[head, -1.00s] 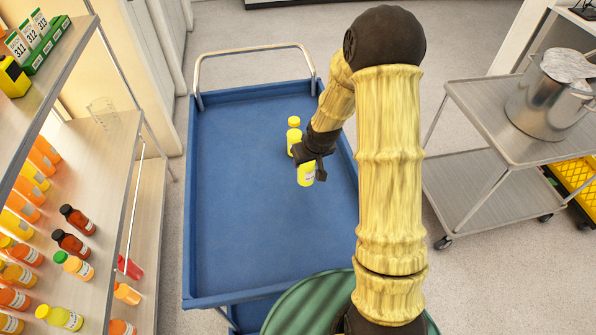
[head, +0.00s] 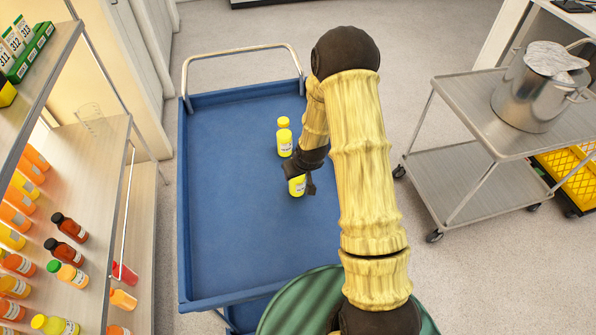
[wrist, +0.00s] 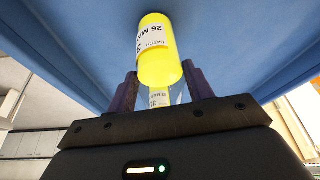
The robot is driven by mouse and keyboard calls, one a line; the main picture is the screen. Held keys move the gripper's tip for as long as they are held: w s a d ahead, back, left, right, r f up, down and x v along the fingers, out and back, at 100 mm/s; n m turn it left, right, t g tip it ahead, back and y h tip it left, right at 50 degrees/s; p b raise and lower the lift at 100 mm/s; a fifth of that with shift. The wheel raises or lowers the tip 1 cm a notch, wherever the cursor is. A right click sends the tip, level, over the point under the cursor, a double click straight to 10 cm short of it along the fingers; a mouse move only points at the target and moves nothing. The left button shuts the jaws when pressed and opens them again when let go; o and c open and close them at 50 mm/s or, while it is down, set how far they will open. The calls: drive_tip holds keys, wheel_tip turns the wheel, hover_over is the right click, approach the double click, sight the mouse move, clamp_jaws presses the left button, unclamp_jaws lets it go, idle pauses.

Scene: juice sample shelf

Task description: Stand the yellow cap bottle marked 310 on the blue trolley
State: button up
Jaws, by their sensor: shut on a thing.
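My gripper (head: 298,179) is shut on a yellow bottle (head: 297,187) with a white label, over the blue trolley (head: 230,220). The gripper's fingers cover the bottle's top in the head view. I cannot tell whether its base touches the deck. A second yellow cap bottle (head: 284,142) with a white label stands upright on the deck just beyond, apart from the held one. In the wrist view, a large yellow bottle (wrist: 157,60) shows a label reading "BATCH 26 MA", and a smaller yellow one (wrist: 159,98) shows between the fingers. Their full numbers are not readable.
The shelf (head: 100,180) at left holds several orange, red and yellow bottles and a glass beaker (head: 92,118). A grey cart (head: 500,110) with a metal pot (head: 535,90) stands at right. The trolley's left half is clear; its raised rim and handle (head: 240,55) surround the deck.

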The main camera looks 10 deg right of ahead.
drive_tip(key=shift+f, duration=0.15)
drive_tip(key=o, duration=1.1)
drive_tip(key=shift+o, duration=0.2)
drive_tip(key=b+v, duration=0.2)
drive_tip(key=v, duration=1)
drive_tip(key=shift+r, duration=0.25)
drive_tip(key=shift+w, duration=0.1)
